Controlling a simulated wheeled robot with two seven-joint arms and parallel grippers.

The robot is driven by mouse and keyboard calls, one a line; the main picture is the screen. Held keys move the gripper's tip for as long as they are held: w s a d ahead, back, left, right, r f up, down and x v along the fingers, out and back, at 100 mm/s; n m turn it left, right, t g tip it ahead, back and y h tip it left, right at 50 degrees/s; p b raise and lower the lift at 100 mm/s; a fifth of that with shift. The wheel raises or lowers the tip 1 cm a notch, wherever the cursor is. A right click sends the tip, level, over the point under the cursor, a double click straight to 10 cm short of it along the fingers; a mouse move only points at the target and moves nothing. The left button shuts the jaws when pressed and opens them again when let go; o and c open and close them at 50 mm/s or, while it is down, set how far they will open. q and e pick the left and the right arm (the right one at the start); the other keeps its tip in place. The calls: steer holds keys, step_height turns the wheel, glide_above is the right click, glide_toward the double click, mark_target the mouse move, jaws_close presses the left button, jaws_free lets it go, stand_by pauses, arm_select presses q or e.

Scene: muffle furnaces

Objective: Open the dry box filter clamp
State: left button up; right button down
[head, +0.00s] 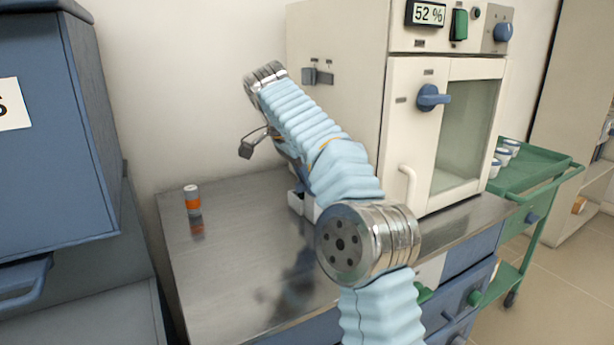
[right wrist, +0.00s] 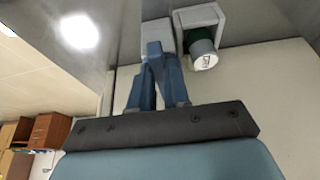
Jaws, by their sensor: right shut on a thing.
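The dry box (head: 345,130) is the cream cabinet in the head view, with a display reading 52 %. My right arm crosses in front of its left side, and its gripper is mostly hidden there. In the right wrist view my right gripper (right wrist: 160,62) has its blue fingers together on a light grey block (right wrist: 156,34), which appears to be part of the filter clamp. Beside it, a white canister with a dark green band (right wrist: 203,55) sits against a grey square mount (right wrist: 198,18). I cannot tell whether the clamp is open. My left gripper is in neither view.
An orange and grey canister (head: 193,200) stands on the steel bench (head: 220,270), whose left part is otherwise clear. A blue cabinet (head: 50,150) is at the left. A green trolley (head: 540,175) with white cups stands at the right. A grey latch (head: 318,76) is on the dry box's side.

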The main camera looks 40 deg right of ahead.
steer(key=c, duration=1.1)
jaws_free()
steer(key=shift+r, duration=0.1)
steer(key=shift+a+r, duration=0.15)
steer(key=shift+r, duration=0.05)
steer(key=w+a, duration=0.1)
steer(key=a, duration=1.1)
steer(key=shift+w+r, duration=0.25)
steer(key=shift+r, duration=0.05)
